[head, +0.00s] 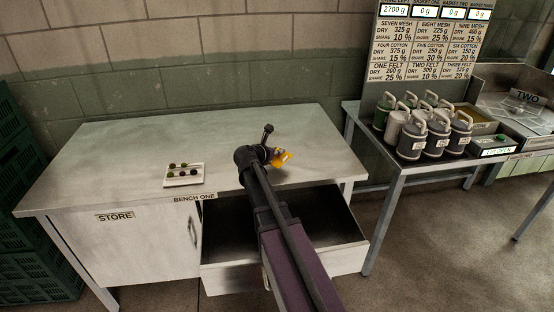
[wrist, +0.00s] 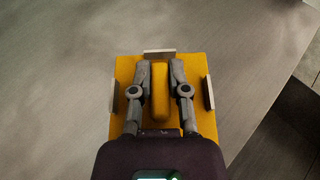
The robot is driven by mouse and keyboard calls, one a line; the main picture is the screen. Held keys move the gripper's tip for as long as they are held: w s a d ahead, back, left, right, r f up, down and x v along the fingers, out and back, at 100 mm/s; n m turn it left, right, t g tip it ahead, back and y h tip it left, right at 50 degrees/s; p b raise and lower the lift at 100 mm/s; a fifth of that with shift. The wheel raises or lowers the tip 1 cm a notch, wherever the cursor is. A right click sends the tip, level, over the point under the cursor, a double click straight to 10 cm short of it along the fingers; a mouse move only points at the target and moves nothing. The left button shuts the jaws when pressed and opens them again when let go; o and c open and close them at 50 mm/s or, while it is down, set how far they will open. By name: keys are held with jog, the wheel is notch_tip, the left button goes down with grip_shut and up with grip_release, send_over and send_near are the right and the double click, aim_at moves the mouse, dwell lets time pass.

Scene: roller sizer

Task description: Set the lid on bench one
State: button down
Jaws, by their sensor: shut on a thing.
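The lid (wrist: 196,73) is a yellow square plate with a raised yellow bar handle and pale tabs at its edges. It fills the middle of the wrist view. My gripper (wrist: 160,75) is shut on the lid's handle, one finger on each side. In the head view the lid (head: 284,158) shows partly behind my gripper (head: 270,154), over the right part of bench one (head: 110,155). The arm hides part of the lid there. I cannot tell whether the lid touches the bench top.
A small white tray (head: 184,182) with several dark round pieces lies on the bench's front middle. A drawer (head: 225,277) stands open below my arm. Several lidded canisters (head: 412,141) stand on the table at right. The bench's left and back areas are clear.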

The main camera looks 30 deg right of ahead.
aim_at(276, 157)
jog(key=shift+f+b, duration=1.75)
jog(key=shift+f, duration=0.05)
jog(key=shift+f, duration=0.15)
jog(key=c, duration=0.6)
grip_release()
jog(key=shift+r, duration=0.25)
jog(key=shift+s+a+r, duration=0.1)
jog(key=shift+s+a, duration=0.05)
jog(key=shift+a, duration=0.05)
jog(key=p+v, duration=0.4)
jog(key=v, duration=0.7)
jog(key=shift+s+a+r+p, duration=0.1)
jog(key=shift+a+p, duration=0.15)
jog(key=shift+p, duration=0.1)
